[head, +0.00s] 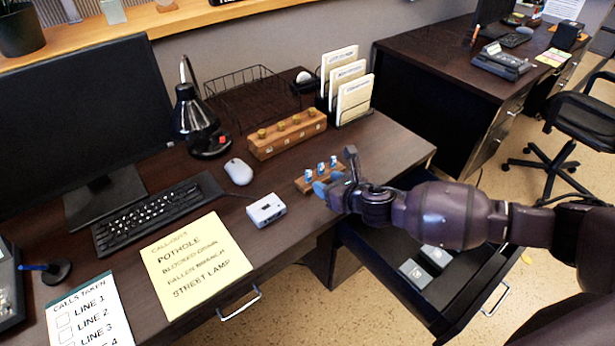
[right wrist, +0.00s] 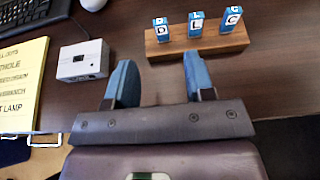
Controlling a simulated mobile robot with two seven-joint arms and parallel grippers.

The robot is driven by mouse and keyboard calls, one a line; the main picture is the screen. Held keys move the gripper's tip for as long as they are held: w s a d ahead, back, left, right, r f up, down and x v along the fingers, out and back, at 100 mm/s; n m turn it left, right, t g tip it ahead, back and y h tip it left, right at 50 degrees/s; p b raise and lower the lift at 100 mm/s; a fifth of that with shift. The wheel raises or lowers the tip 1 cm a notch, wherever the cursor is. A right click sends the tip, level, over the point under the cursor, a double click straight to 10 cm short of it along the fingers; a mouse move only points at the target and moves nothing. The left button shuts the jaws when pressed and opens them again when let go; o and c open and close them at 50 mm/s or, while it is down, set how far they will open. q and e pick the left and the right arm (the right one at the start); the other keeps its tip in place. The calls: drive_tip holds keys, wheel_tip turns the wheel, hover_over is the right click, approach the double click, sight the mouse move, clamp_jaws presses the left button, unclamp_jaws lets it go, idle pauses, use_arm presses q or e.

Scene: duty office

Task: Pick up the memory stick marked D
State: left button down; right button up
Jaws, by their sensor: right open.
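A small wooden holder (right wrist: 222,42) carries three upright blue-and-white memory sticks in a row. In the right wrist view the stick marked D (right wrist: 161,30) is at the left end, one marked L (right wrist: 195,26) is in the middle and one marked C (right wrist: 231,19) is at the right. In the head view the holder (head: 303,185) stands near the desk's front edge, its labels too small to read. My right gripper (right wrist: 160,80) is open and empty, its blue-padded fingers on the near side of the holder, apart from the sticks. My left gripper is out of view.
A white box (head: 265,209) sits left of the holder, with a mouse (head: 239,171) behind it. A longer wooden block (head: 287,134) and a file rack (head: 355,100) stand farther back. An open drawer (head: 379,257) holding small boxes lies below my right arm.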

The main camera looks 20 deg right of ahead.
sight(310, 175)
drive_tip(key=shift+x, duration=1.25)
drive_tip(key=b+x, duration=0.2)
drive_tip(key=x, duration=0.2)
drive_tip(key=shift+w+f, duration=0.25)
drive_tip(key=shift+f, duration=0.1)
drive_tip(key=shift+w, duration=0.25)
drive_tip(key=shift+r, duration=0.1)
clamp_jaws()
